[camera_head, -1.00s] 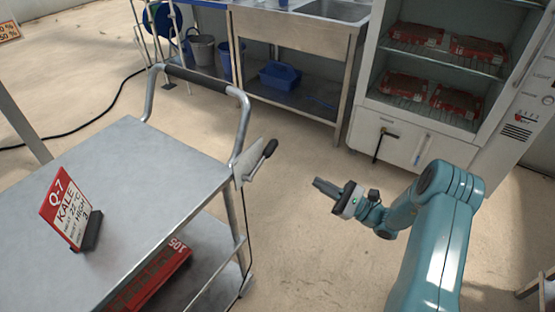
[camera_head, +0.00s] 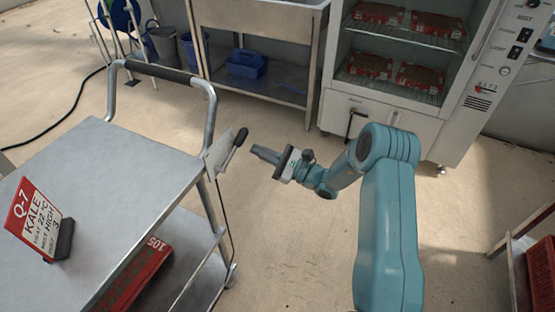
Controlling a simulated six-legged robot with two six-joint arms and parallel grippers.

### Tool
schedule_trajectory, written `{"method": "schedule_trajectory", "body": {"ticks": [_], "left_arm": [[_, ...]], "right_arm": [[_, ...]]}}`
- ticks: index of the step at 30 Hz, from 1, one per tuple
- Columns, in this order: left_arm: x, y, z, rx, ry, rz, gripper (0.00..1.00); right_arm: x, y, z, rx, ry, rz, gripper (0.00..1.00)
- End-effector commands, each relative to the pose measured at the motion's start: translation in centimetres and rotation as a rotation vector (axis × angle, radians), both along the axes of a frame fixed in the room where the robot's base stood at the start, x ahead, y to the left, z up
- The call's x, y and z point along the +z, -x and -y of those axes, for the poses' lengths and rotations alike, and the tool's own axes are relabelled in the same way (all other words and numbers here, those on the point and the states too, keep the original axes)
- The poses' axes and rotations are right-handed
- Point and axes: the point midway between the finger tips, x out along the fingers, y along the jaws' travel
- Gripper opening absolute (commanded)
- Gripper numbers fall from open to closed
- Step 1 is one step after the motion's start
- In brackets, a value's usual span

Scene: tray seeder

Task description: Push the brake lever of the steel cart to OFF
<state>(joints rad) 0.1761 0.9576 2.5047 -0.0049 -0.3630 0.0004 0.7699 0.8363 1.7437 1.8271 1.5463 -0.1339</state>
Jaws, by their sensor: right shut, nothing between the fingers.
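The steel cart (camera_head: 120,165) stands at the left with its handle at the far end. Its brake lever (camera_head: 235,146) has a black grip and sits on a pale plate (camera_head: 217,156) at the cart's right far corner. The lever tilts up and to the right. My right gripper (camera_head: 256,151) is shut and empty, its fingertips pointing left at the lever, just right of it. A small gap seems to show between them; contact is hard to judge. Any OFF marking is too small to read. My left gripper is out of view.
A red and white Q-7 KALE sign (camera_head: 33,216) stands on the cart top. A red tray (camera_head: 140,273) lies on the lower shelf. A steel sink bench (camera_head: 262,20) and a white cabinet with red trays (camera_head: 385,115) stand behind. The floor between is clear.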

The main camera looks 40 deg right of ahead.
Motion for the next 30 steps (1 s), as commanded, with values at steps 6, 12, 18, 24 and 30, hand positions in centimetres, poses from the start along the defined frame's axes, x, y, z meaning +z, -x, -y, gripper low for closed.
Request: {"method": "schedule_trajectory", "body": {"ticks": [6,12,18,24,30], "left_arm": [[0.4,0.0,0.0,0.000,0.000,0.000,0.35],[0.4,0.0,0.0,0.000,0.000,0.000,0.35],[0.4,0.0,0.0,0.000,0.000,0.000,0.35],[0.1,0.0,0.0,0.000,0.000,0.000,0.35],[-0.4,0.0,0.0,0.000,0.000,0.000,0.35]], "right_arm": [[2.1,-0.6,-1.0,0.000,0.000,0.000,0.00],[2.3,-0.7,-1.2,-0.001,-0.001,-0.001,0.00],[2.3,-0.7,-1.2,-0.001,0.000,-0.001,0.00],[2.4,-1.0,-1.2,-0.001,0.014,0.006,0.00],[2.8,-1.7,-1.2,0.000,0.051,0.021,0.00]]}}
